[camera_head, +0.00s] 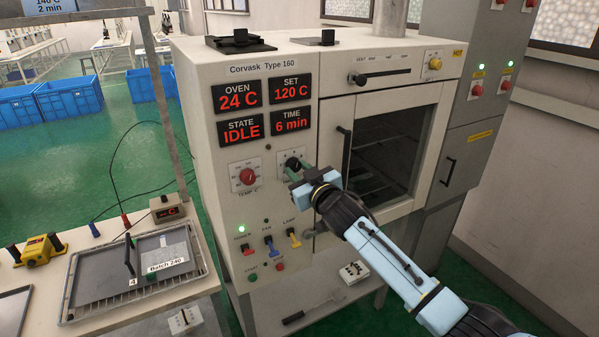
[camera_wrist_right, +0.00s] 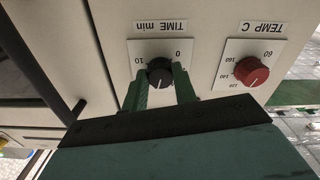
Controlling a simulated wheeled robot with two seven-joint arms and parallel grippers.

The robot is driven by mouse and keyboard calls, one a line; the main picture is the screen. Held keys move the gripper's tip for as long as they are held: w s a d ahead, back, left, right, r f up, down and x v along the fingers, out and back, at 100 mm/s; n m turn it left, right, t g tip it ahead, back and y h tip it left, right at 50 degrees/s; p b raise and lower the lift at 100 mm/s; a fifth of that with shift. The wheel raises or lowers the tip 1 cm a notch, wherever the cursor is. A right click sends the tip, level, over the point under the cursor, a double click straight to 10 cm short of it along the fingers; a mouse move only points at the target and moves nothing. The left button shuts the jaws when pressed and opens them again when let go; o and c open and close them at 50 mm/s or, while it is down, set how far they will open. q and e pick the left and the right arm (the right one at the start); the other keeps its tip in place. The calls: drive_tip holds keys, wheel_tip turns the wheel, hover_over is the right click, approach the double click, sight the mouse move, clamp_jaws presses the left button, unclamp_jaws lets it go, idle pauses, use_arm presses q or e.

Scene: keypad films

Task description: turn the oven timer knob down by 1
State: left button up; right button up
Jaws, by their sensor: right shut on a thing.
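The oven timer knob is a black knob (camera_wrist_right: 159,71) on a white dial plate marked TIME min; in the head view the knob (camera_head: 293,164) is partly hidden by my gripper. My right gripper (camera_head: 296,178) is at the knob, its green fingers on either side; in the wrist view the fingers (camera_wrist_right: 160,88) are shut on it. The TIME display (camera_head: 292,122) on the oven (camera_head: 215,190) reads 6 min. My left gripper is not in view.
A red TEMP C knob (camera_head: 247,177) is left of the timer knob. Below are the POWER, FAN and LAMP switches (camera_head: 269,246). The oven door handle (camera_head: 345,155) is to the right. A tray (camera_head: 200,262) with a Batch 240 label rests on a bench at left.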

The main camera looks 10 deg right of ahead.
drive_tip(key=n, duration=0.4)
drive_tip(key=shift+d+n+p, duration=0.1)
drive_tip(key=shift+n+p, duration=0.2)
drive_tip(key=shift+p, duration=0.05)
drive_tip(key=o, duration=1)
drive_tip(key=shift+c, duration=0.2)
drive_tip(key=v, duration=1.3)
drive_tip(key=shift+s+b, duration=0.2)
drive_tip(key=shift+b, duration=0.15)
